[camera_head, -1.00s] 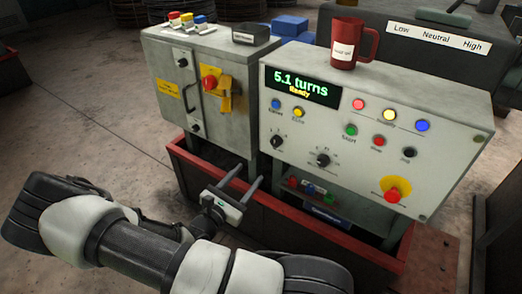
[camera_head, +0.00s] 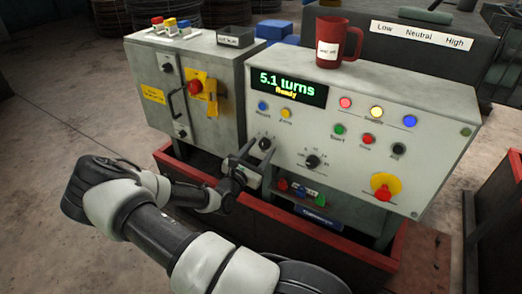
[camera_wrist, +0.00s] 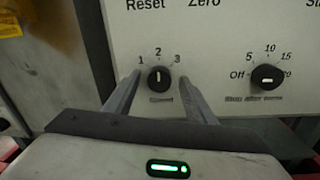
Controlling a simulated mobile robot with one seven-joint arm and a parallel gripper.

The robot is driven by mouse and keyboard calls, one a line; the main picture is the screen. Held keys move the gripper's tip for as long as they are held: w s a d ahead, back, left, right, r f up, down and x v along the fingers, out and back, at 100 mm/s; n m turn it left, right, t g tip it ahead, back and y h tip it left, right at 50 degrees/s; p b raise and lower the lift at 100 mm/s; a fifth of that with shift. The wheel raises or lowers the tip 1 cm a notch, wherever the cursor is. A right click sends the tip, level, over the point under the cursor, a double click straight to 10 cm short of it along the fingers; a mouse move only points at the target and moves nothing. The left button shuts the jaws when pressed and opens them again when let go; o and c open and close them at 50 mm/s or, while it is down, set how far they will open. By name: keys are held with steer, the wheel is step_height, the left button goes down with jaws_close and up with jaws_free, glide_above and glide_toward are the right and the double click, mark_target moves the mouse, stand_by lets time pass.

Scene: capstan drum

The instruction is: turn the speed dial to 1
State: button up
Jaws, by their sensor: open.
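The speed dial (camera_wrist: 159,78) is a small black knob with a white mark, below the numbers 1, 2 and 3 on the pale control panel (camera_head: 350,100). Its mark points up toward 2 in the wrist view. My gripper (camera_wrist: 159,85) is open, with one finger on each side of the dial; a gap shows between the knob and each finger. In the head view my gripper (camera_head: 255,150) is at the panel's lower left. I cannot tell whether the fingertips touch the panel.
A second dial (camera_wrist: 268,77), marked Off to 20, is to the right. The display (camera_head: 289,87) reads 5.1 turns, Ready. A red emergency button (camera_head: 383,193) is at lower right. A red mug (camera_head: 338,42) stands on top. A grey cabinet (camera_head: 215,65) stands left.

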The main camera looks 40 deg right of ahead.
steer(key=shift+w+d, duration=0.1)
steer(key=shift+d, duration=0.15)
steer(key=c, duration=1)
steer(key=shift+c, duration=0.2)
